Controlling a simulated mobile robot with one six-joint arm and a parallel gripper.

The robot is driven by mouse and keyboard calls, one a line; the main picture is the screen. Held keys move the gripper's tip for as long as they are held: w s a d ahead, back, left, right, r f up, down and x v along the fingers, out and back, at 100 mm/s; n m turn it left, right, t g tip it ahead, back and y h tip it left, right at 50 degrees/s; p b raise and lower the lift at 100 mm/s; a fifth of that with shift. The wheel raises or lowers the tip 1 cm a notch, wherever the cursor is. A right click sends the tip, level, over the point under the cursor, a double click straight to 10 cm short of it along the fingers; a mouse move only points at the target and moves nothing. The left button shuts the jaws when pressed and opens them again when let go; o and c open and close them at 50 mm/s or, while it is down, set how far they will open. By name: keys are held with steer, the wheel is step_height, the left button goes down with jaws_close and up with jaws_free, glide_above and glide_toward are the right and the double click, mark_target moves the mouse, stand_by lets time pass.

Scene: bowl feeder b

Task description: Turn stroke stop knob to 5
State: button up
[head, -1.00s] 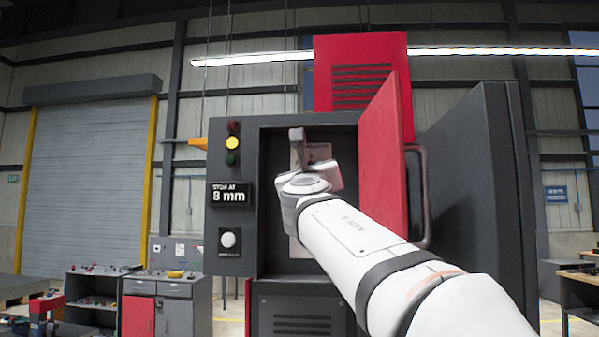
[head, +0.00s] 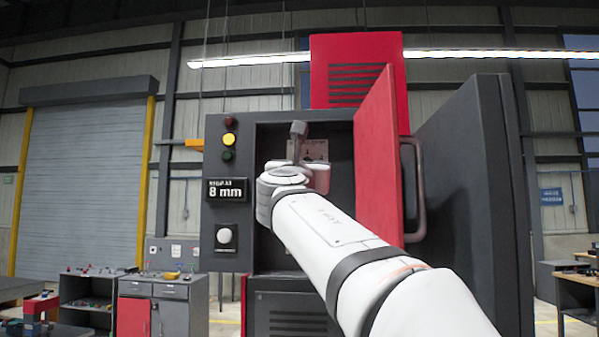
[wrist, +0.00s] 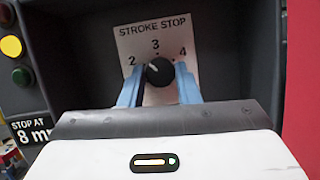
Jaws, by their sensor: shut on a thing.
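The black stroke stop knob (wrist: 159,71) sits on a pale plate (wrist: 146,44) printed "STROKE STOP", with 2, 3 and 4 readable around it. A small light mark on the knob faces up and left, roughly between 2 and 3. A 5 does not show. My gripper (wrist: 159,82) has its blue fingers on both sides of the knob and is shut on it. In the head view my wrist covers the knob, and only part of the plate (head: 314,149) shows. The display (head: 226,190) reads 8 mm.
The plate is inside a dark recessed cabinet (head: 268,150). An open red door (head: 380,150) with a handle stands close on the right of my arm. Red, yellow and green lamps (head: 229,139) and a white round button (head: 225,236) are on the left panel.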

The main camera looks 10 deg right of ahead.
steer(key=m+g+p, duration=0.2)
steer(key=m+p, duration=0.1)
steer(key=m, duration=0.5)
steer(key=r+m+g+p, duration=0.1)
steer(key=m+g+p, duration=0.1)
steer(key=m, duration=0.7)
steer(key=m+g+p, duration=0.3)
steer(key=m+g, duration=0.1)
steer(key=m, duration=0.4)
steer(key=shift+a+r+m+p, duration=0.15)
steer(key=shift+r+m+p, duration=0.1)
steer(key=shift+m+p, duration=0.1)
steer(key=m+y, duration=0.2)
steer(key=m, duration=0.1)
steer(key=shift+d+m+y, duration=0.25)
steer(key=shift+m+y, duration=0.65)
steer(key=shift+m, duration=0.45)
steer(key=o, duration=1)
steer(key=shift+c, duration=0.2)
